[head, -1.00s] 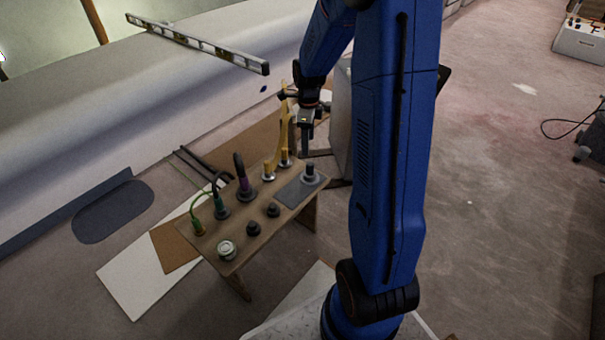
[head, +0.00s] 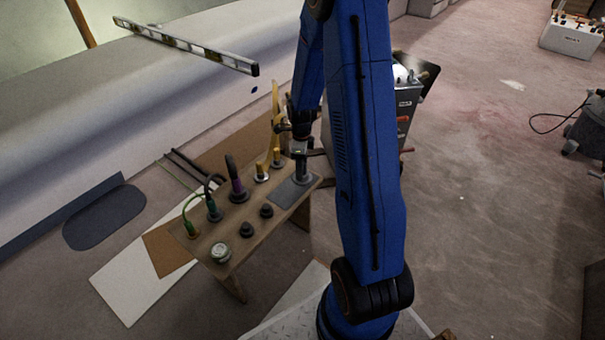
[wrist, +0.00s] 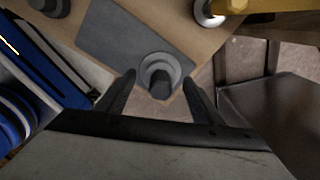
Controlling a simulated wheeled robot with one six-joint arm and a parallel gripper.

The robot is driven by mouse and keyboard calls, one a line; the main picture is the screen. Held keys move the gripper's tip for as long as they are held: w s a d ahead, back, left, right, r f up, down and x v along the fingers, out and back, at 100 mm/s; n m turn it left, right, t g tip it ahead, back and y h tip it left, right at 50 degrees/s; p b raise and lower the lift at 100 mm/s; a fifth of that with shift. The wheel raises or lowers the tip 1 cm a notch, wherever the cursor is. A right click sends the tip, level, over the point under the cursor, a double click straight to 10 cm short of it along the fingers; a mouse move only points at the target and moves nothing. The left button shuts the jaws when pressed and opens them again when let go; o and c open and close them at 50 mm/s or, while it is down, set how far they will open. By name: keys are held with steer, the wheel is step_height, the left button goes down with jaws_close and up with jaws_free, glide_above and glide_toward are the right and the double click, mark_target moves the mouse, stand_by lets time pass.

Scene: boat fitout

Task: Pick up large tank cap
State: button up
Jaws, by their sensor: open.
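The large tank cap (wrist: 160,77), a dark grey knob on a lighter round flange, stands upright on the grey plate (wrist: 118,38) near the bench's end. In the wrist view it appears between the open fingers of my gripper (wrist: 158,84), one finger on each side, with no clear contact. In the head view my gripper (head: 301,168) points down over the grey plate (head: 290,193) and mostly hides the cap. The height of the fingertips against the cap is hard to tell.
The small wooden bench (head: 240,240) also holds two smaller dark caps (head: 247,229) (head: 267,211), a pale round cap (head: 220,253), and several hose and brass fittings (head: 237,185). A yellow-handled piece stands close behind my gripper. A grey cart (head: 402,110) is beyond my arm.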

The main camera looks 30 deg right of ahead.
steer(key=shift+d+f, duration=0.1)
steer(key=shift+f, duration=1.55)
steer(key=shift+c, duration=0.6)
steer(key=c, duration=0.6)
steer(key=shift+r, duration=0.1)
step_height(320, 180, up, 10)
steer(key=shift+f, duration=0.1)
